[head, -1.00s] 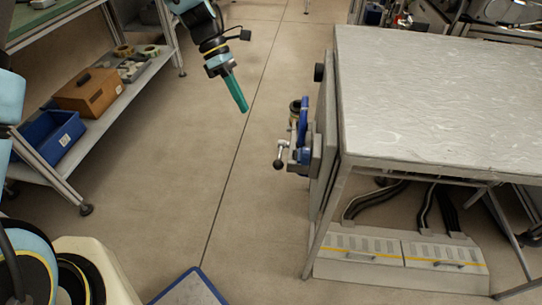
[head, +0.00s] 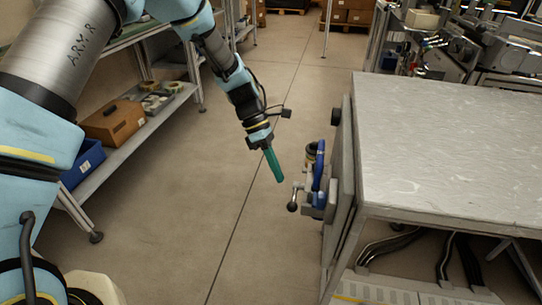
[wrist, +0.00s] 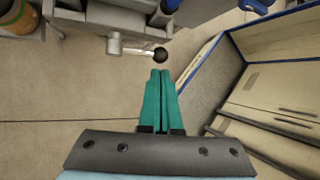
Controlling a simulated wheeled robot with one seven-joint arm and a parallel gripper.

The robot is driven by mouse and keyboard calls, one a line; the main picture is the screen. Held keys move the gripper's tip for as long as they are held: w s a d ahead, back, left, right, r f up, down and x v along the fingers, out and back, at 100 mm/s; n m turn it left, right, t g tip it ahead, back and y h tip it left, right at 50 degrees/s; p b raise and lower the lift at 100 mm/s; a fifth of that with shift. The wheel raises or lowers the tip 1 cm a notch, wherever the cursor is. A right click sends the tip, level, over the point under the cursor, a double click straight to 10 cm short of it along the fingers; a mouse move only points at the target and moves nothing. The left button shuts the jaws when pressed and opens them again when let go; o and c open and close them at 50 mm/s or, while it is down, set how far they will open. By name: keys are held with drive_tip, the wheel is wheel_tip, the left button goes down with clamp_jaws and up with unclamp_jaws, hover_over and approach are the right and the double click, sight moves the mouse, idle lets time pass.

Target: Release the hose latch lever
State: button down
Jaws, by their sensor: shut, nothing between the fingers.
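A valve-like fitting (head: 310,190) is mounted on the side panel of the grey-topped bench. It has an upright blue handle (head: 318,166) and a short lever ending in a black ball knob (head: 292,207). Which of these is the hose latch lever I cannot tell for sure. My gripper (head: 281,180), with green fingers, is shut and empty, pointing down just left of the fitting and above the knob. In the wrist view, the fingertips (wrist: 160,73) lie just below the ball knob (wrist: 160,54) in the picture. Contact is not visible. The lever's metal hub (wrist: 114,43) is left of the knob.
The bench (head: 460,140) stands right of the fitting, its panel close to my gripper. A blue-rimmed box (wrist: 210,95) shows at right in the wrist view. A shelf with a brown box (head: 112,120) and a blue bin (head: 82,162) stands left. Floor between is clear.

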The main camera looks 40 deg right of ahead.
sight(294, 198)
drive_tip(key=x, duration=0.6)
drive_tip(key=shift+s+f, duration=0.1)
drive_tip(key=shift+f, duration=0.1)
